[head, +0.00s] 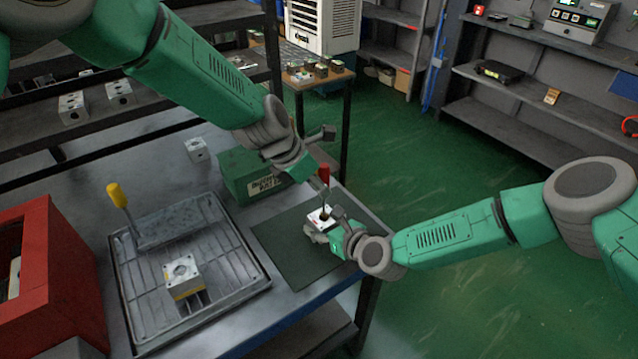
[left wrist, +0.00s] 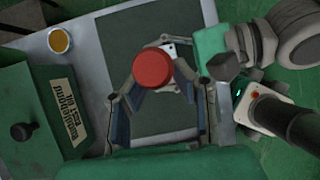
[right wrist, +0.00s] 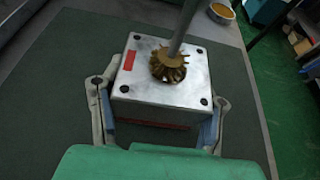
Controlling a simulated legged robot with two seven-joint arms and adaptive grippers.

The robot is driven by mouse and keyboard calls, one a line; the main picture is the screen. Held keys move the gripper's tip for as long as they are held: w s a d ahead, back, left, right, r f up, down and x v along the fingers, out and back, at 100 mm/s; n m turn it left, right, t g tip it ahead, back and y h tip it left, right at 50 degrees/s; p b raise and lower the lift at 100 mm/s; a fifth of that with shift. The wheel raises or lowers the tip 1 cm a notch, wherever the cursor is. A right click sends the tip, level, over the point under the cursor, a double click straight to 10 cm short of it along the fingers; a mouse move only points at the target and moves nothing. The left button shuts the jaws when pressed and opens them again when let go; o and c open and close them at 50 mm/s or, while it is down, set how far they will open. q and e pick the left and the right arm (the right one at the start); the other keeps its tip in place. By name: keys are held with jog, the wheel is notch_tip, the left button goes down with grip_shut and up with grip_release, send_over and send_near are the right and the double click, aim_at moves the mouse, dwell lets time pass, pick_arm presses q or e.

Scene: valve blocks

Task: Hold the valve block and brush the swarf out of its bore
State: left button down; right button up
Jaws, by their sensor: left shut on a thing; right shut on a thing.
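A silver valve block (head: 317,218) with a red stripe is held just above the dark mat by my right gripper (head: 335,228). In the right wrist view the block (right wrist: 142,85) sits between the two fingers, its top face up. My left gripper (head: 312,172) is shut on a brush with a red handle (head: 323,171), seen from above in the left wrist view (left wrist: 153,68). The brush's brassy bristles (right wrist: 168,65) are at the bore in the block's top; how deep they reach is unclear. The bristles hide the bore, so swarf inside cannot be seen.
A dark mat (head: 275,243) lies under the block near the bench's right edge. A metal tray (head: 235,290) to its left holds another block (head: 183,276) and a yellow-handled tool (head: 117,195). A green box (head: 240,172) stands behind; a red box (head: 45,275) stands far left.

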pick_arm(q)
jog(key=shift+w+r, duration=0.1)
jog(key=shift+r, duration=1)
jog(key=shift+r, duration=3.4)
pick_arm(e)
jog(key=o, duration=1.6)
